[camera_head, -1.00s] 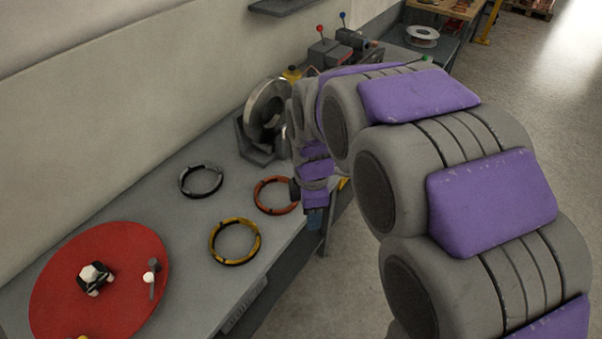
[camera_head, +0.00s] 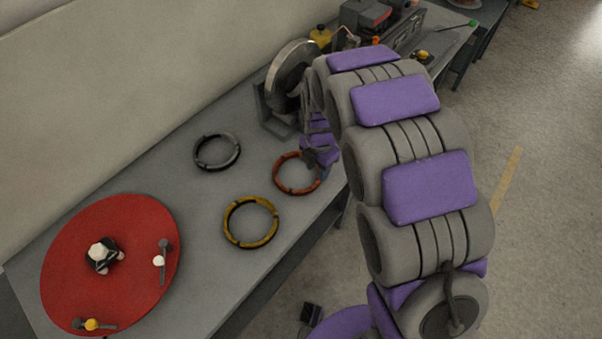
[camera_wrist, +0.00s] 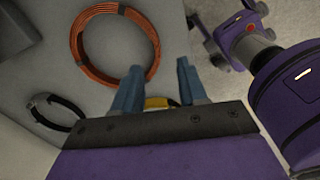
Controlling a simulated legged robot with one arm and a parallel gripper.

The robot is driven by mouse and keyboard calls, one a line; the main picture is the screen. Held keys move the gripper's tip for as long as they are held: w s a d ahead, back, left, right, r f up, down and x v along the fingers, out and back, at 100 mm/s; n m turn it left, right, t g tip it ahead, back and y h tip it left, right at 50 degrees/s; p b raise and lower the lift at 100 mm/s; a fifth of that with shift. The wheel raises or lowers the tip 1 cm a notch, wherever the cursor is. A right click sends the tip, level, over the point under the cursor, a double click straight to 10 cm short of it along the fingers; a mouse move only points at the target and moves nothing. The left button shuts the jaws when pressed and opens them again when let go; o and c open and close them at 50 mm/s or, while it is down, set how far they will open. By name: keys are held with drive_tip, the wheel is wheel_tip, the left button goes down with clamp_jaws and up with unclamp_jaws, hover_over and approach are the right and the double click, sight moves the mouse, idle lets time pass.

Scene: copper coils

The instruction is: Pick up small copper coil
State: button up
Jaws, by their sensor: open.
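The copper coil (camera_head: 276,178) is an orange-brown ring with dark bands lying flat on the grey bench. In the wrist view the copper coil (camera_wrist: 77,42) lies at the upper left of the fingers. My gripper (camera_wrist: 160,66) is open, with two blue fingers apart and nothing held between them. The left fingertip appears close to the coil's lower right rim; whether it touches cannot be told. In the head view my gripper (camera_head: 325,170) is at the coil's right side, near the bench's front edge, partly hidden by my arm.
A yellow ring (camera_head: 229,222) and a dark grey ring (camera_head: 200,158) lie beside the coil. A metal wheel on a stand (camera_head: 271,98) rises behind it. A red disc (camera_head: 130,285) with small parts lies at lower left. The bench (camera_head: 190,205) has bare room between them.

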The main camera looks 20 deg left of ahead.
hover_over(314, 185)
drive_tip(key=f, duration=0.2)
drive_tip(key=a+f, duration=0.1)
drive_tip(key=f, duration=0.1)
drive_tip(key=shift+s+f+b, duration=0.1)
drive_tip(key=shift+s+b, duration=0.05)
drive_tip(key=shift+b, duration=0.15)
drive_tip(key=shift+f, duration=0.15)
drive_tip(key=shift+d+f, duration=0.1)
drive_tip(key=shift+d, duration=0.15)
drive_tip(key=f, duration=0.2)
drive_tip(key=d+f+b, duration=0.1)
drive_tip(key=f, duration=0.1)
drive_tip(key=shift+f, duration=0.4)
drive_tip(key=shift+a, duration=0.5)
drive_tip(key=shift+c, duration=0.9)
drive_tip(key=shift+d, duration=0.5)
drive_tip(key=c, duration=0.4)
clamp_jaws()
drive_tip(key=shift+a, duration=0.15)
